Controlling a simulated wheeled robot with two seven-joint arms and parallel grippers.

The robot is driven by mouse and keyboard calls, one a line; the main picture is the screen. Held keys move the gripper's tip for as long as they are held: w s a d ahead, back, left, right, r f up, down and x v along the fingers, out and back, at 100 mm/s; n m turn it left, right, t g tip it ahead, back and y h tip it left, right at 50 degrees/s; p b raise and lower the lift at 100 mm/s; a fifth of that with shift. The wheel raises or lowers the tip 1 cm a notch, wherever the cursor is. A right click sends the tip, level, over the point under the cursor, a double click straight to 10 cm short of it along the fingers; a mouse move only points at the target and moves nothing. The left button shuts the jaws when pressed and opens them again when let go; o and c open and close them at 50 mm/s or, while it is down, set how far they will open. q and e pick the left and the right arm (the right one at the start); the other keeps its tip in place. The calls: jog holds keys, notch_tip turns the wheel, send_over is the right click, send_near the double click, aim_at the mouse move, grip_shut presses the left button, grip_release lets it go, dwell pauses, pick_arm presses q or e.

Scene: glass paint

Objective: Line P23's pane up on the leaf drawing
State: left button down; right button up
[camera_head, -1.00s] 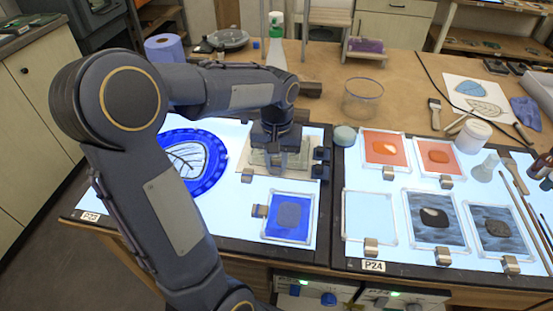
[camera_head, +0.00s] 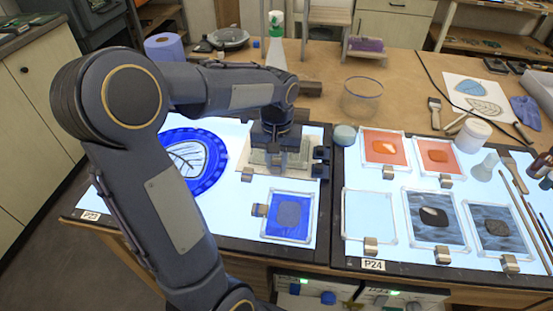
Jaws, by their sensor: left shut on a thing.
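My left gripper (camera_head: 275,160) is over the upper right of the left light table, labelled P23 (camera_head: 90,216). It is shut on a clear pane (camera_head: 262,158), of which only parts show around the fingers. The pane is low over a beige sheet (camera_head: 296,170); I cannot tell whether it touches it. Any drawing on that sheet is mostly hidden by the gripper. A round blue-rimmed piece (camera_head: 213,172) with a leaf outline lies to the left, partly behind my arm. My right gripper is not in view.
A framed blue pane (camera_head: 290,235) lies in front of the gripper, with small metal blocks (camera_head: 247,174) nearby. The right light table, P24 (camera_head: 373,265), holds several framed panes. A green-topped spray bottle (camera_head: 276,45) and a glass bowl (camera_head: 362,98) stand behind.

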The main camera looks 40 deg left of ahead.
pick_arm(q)
jog(key=shift+f, duration=0.15)
dwell(0.3)
jog(key=c, duration=1.1)
grip_release()
notch_tip(320, 180, up, 8)
jog(key=shift+f, duration=0.1)
